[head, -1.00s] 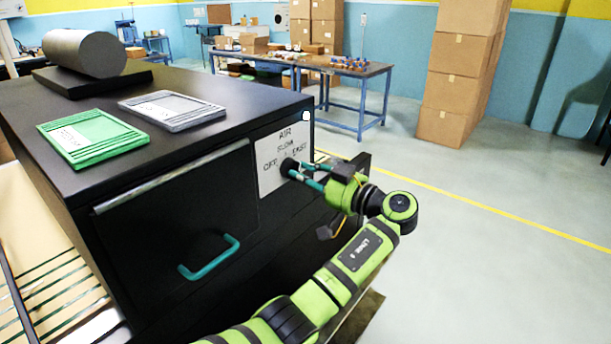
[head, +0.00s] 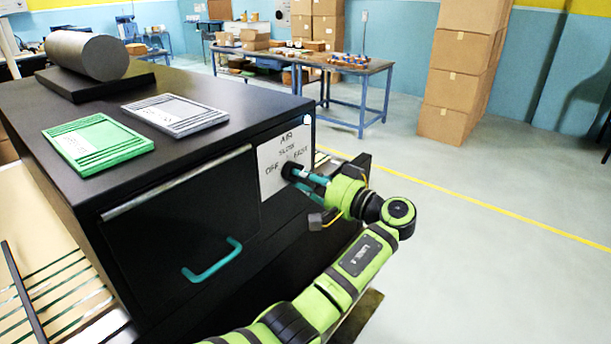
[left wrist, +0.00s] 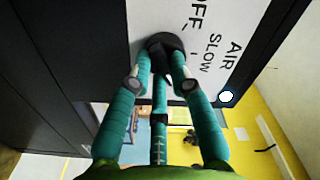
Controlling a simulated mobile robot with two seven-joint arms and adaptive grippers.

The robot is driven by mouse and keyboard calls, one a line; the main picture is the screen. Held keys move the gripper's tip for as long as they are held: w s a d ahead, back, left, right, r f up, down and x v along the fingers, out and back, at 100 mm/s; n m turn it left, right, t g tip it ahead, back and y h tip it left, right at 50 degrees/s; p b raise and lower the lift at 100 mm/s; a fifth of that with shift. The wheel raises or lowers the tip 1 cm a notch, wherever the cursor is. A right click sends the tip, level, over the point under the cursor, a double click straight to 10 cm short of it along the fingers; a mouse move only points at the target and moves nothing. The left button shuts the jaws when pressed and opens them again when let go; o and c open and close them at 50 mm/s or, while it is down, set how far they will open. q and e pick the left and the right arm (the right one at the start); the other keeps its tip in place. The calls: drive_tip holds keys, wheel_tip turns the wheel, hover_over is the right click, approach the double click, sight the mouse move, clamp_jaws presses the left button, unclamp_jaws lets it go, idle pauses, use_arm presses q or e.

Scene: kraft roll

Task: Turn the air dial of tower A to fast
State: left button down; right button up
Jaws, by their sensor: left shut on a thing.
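The black cabinet (head: 200,172) carries a white plate (head: 270,186) on its front, lettered AIR, SLOW, OFF and FAST. A round black dial (head: 291,170) sits on this plate; it also shows in the left wrist view (left wrist: 165,41). My left gripper (head: 301,177) reaches it from the right, its teal fingers shut on the dial. In the left wrist view the fingertips (left wrist: 161,82) close around the dial's sides. The fingers hide part of the dial, and I cannot tell which mark it points to. My right gripper is out of view.
A teal handle (head: 213,262) sticks out of the cabinet front, left of my arm. A green frame (head: 97,143), a grey frame (head: 175,114) and a grey roll (head: 88,54) lie on top. Stacked cartons (head: 462,75) stand behind; the floor at right is clear.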

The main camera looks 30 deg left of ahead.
use_arm(q)
drive_tip(key=shift+m, duration=0.3)
drive_tip(key=c, duration=1.1)
unclamp_jaws()
drive_tip(key=shift+d, duration=0.1)
drive_tip(key=d, duration=0.8)
drive_tip(key=s+d, duration=0.1)
drive_tip(key=d, duration=0.2)
drive_tip(key=shift+d, duration=0.4)
